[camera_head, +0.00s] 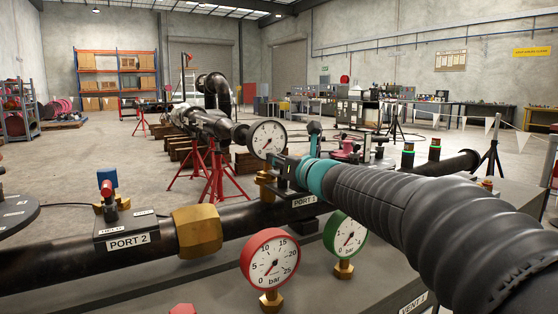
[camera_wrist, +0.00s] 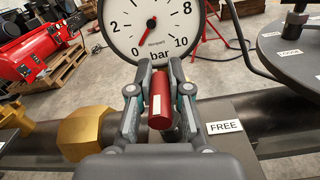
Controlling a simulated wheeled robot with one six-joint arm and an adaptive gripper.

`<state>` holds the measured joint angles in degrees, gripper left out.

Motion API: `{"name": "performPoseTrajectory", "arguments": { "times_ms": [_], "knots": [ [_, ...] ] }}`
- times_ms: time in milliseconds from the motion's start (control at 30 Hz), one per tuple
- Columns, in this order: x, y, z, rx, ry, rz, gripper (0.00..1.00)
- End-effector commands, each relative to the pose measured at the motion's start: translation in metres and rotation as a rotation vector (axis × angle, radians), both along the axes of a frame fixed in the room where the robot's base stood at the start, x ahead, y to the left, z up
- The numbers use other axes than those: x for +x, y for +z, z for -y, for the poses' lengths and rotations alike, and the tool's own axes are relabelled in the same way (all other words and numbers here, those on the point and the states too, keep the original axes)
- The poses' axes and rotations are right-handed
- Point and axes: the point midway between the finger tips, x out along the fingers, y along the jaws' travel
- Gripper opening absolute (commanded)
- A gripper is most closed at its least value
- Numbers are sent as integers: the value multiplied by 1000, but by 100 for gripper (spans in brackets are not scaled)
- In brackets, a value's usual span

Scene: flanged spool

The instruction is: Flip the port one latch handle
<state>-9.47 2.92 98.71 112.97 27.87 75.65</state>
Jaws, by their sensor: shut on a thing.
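The port one block, with its PORT 1 label (camera_head: 304,201), sits on the dark pipe in the head view, largely behind my arm. My gripper (camera_head: 283,168) is at this block. In the wrist view my gripper (camera_wrist: 160,74) has its two fingers on either side of a red cylindrical handle (camera_wrist: 160,110) and is shut on it. The handle's lower end and its pivot are hidden by my gripper. A FREE label (camera_wrist: 226,126) shows on the block to the right of the handle in the wrist view.
A white dial gauge (camera_head: 268,139) stands just behind my gripper. A red-rimmed gauge (camera_head: 270,257) and a green-rimmed gauge (camera_head: 345,235) stand in front. The port two block (camera_head: 127,238), with a red-and-blue latch (camera_head: 107,184), and a brass nut (camera_head: 197,231) lie to the left.

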Motion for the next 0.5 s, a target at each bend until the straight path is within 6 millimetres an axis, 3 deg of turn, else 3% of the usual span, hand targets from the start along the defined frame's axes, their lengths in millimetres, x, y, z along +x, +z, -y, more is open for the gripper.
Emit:
{"name": "performPoseTrajectory", "arguments": {
  "times_ms": [267,500],
  "knots": [
    [0,4,0,0,122,-3,0],
    [-2,4,-2,1,327,-4,0]
  ]
}}
